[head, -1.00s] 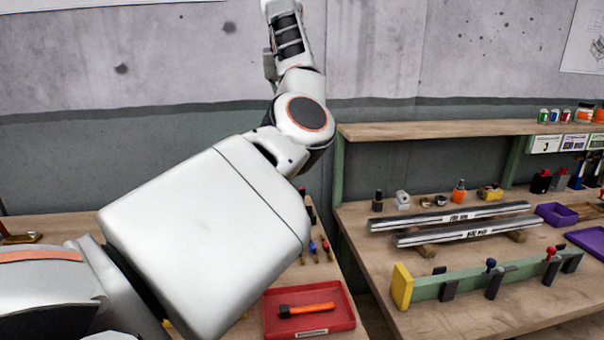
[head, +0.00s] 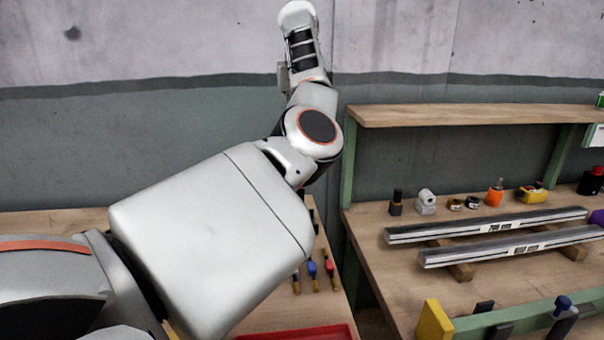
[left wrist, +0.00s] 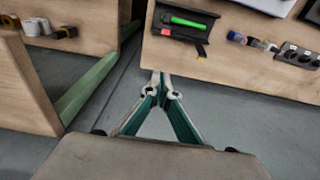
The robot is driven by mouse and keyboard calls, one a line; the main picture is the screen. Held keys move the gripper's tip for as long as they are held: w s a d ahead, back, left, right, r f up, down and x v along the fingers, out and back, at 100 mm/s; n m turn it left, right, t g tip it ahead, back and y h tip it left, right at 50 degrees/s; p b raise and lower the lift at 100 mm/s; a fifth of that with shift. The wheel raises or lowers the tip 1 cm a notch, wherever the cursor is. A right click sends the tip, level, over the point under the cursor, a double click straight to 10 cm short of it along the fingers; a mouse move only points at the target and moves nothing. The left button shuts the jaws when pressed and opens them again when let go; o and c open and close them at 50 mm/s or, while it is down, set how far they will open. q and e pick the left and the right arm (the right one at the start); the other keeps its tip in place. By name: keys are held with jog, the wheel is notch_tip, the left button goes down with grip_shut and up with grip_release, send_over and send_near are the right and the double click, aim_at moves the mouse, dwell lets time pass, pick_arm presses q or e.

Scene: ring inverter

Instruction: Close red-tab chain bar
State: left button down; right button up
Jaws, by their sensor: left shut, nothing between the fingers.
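Two long grey metal bars with white labels lie on the right bench in the head view, a rear bar (head: 430,234) and a front bar (head: 450,257). I cannot make out a red tab on either. My left arm crosses the head view, raised well to the left of the bars; its fingertips cannot be made out there. In the left wrist view my left gripper (left wrist: 160,78) is shut and empty above the grey floor, between two wooden benches. My right gripper is not in view.
A green rail with a yellow end block (head: 434,320) and a blue knob (head: 563,302) stands at the right bench's front. Small parts sit behind the bars. A red tray (head: 300,333) is on the left bench. A dark tray with a green item (left wrist: 184,21) shows in the wrist view.

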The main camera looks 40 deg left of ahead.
pick_arm(q)
jog(key=f, duration=0.3)
jog(key=s+d+f, duration=0.1)
jog(key=f, duration=0.3)
jog(key=d+f, duration=0.1)
jog(key=f, duration=0.3)
jog(key=shift+s+d+b, duration=0.1)
jog(key=shift+s+b, duration=0.3)
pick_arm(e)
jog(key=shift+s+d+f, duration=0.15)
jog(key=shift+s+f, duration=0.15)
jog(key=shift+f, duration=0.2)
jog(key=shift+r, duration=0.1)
